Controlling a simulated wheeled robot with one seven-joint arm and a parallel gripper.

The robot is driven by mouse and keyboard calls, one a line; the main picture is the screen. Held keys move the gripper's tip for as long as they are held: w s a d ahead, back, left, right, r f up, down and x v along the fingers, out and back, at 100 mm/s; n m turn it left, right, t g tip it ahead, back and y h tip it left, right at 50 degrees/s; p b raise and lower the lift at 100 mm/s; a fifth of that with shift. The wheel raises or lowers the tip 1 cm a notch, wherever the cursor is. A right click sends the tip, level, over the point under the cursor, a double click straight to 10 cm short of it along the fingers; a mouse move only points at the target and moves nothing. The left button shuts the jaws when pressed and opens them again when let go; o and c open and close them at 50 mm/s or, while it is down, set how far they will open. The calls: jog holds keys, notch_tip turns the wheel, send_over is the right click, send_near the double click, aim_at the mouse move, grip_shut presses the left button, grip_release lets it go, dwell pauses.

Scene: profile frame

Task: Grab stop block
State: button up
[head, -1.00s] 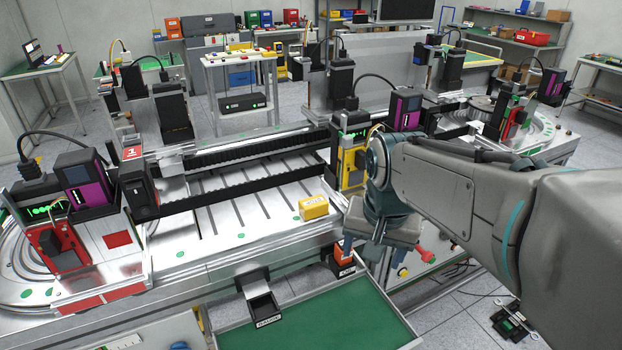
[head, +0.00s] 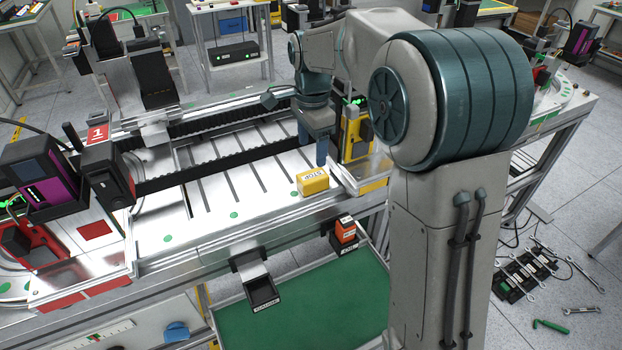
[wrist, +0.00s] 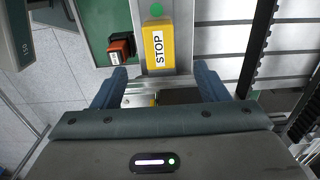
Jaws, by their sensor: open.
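The yellow stop block (head: 313,181), with a white STOP label, lies on the slotted metal bed near its front edge in the head view. In the wrist view the stop block (wrist: 159,47) sits ahead of the fingertips, roughly in line with the gap between them. My gripper (wrist: 161,78) has its two blue fingers apart with nothing between them. In the head view my gripper (head: 320,160) points down just behind and above the block. They look apart; the far finger is partly hidden.
A yellow-and-metal unit (head: 357,138) stands close to the right of my gripper. A black rail (head: 230,163) runs behind the block. An orange-and-black block (head: 345,231) sits at the bed's front, above a green tray (head: 300,315). The slotted bed (head: 215,205) left of the block is clear.

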aim_at(312, 175)
notch_tip(312, 175, down, 3)
jog(key=shift+w+d+f, duration=0.1)
jog(key=shift+d+f, duration=0.05)
jog(key=shift+f+p, duration=0.45)
jog(key=shift+f, duration=2.7)
jog(key=shift+c, duration=0.4)
jog(key=c, duration=1.1)
jog(key=shift+r+b, duration=0.3)
jog(key=shift+r, duration=4.8)
